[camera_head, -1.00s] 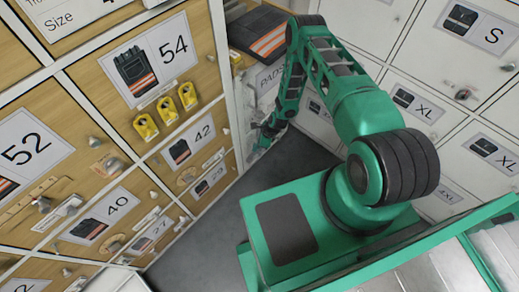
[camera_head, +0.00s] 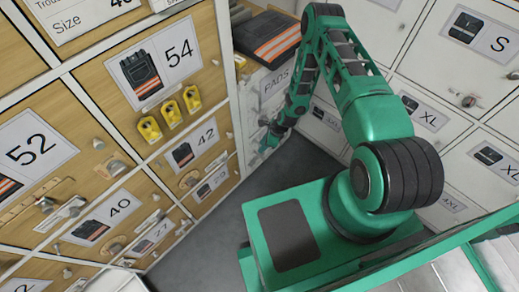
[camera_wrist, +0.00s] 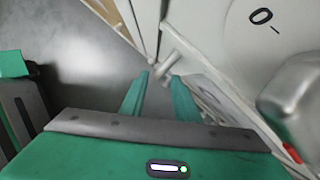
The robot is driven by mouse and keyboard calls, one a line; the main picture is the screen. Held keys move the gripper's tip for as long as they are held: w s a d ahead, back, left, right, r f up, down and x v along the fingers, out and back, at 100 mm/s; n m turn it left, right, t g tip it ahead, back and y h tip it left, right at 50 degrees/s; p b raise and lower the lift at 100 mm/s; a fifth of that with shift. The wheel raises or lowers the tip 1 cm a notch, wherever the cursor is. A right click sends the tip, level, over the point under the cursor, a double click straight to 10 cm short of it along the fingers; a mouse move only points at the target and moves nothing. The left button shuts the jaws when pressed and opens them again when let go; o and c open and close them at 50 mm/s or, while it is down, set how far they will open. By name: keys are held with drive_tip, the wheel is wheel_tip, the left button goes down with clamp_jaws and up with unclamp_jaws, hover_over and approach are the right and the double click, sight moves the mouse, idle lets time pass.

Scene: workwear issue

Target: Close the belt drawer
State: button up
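I cannot pick out a belt label in either view. In the head view my gripper (camera_head: 270,138) is low at the far end of the aisle, beside the white cabinet front marked PADS (camera_head: 276,82). In the wrist view my gripper (camera_wrist: 162,80) has its two green fingers apart, with nothing held between them. A small metal bar handle (camera_wrist: 172,62) on a pale front (camera_wrist: 205,45) is just beyond the fingertips. I cannot tell whether they touch it. Which drawer the handle belongs to, and how far that drawer stands out, cannot be told.
White lockers (camera_head: 430,110) line the right. Folded dark clothing with orange stripes (camera_head: 268,38) lies above the PADS front. A rounded metal fitting (camera_wrist: 295,100) is close right of my gripper. Grey floor (camera_head: 215,215) lies between.

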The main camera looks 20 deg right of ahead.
drive_tip(key=v, duration=0.5)
drive_tip(key=shift+s+r, duration=0.1)
drive_tip(key=shift+r, duration=0.1)
idle(0.4)
